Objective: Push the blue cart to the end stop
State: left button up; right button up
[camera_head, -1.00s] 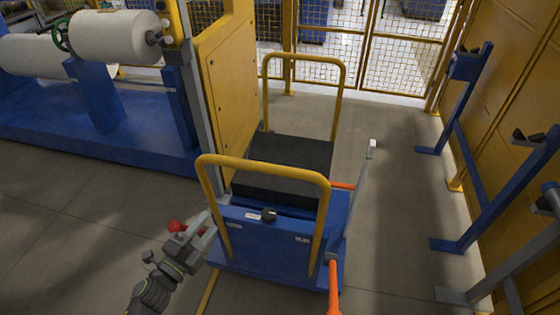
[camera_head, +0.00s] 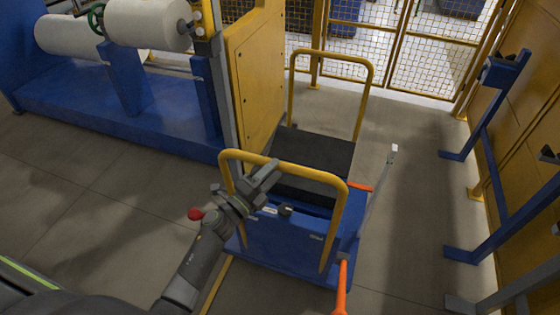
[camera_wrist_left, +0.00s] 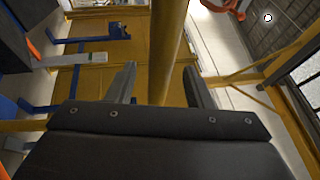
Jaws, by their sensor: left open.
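The blue cart (camera_head: 285,238) stands right of centre in the head view, with a yellow push handle (camera_head: 310,172) at its near end and another yellow hoop (camera_head: 332,53) at its far end. Its deck carries a black block (camera_head: 318,152). My left gripper (camera_head: 268,172) is at the top bar of the near handle, toward its left side. In the left wrist view a yellow bar (camera_wrist_left: 168,45) passes between the open fingers of that gripper (camera_wrist_left: 160,78). I see no clear gap or contact. My right gripper is out of view. I cannot pick out the end stop.
A blue machine base (camera_head: 120,115) with white rolls (camera_head: 148,22) and a yellow cabinet (camera_head: 258,85) stand left of the cart. Blue racks (camera_head: 490,150) line the right wall. Mesh fence (camera_head: 425,60) closes the back. Bare floor (camera_head: 415,220) lies right of the cart.

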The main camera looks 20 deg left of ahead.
pick_arm(q)
jog(key=shift+x, duration=1.75)
jog(key=shift+f, duration=0.1)
grip_shut()
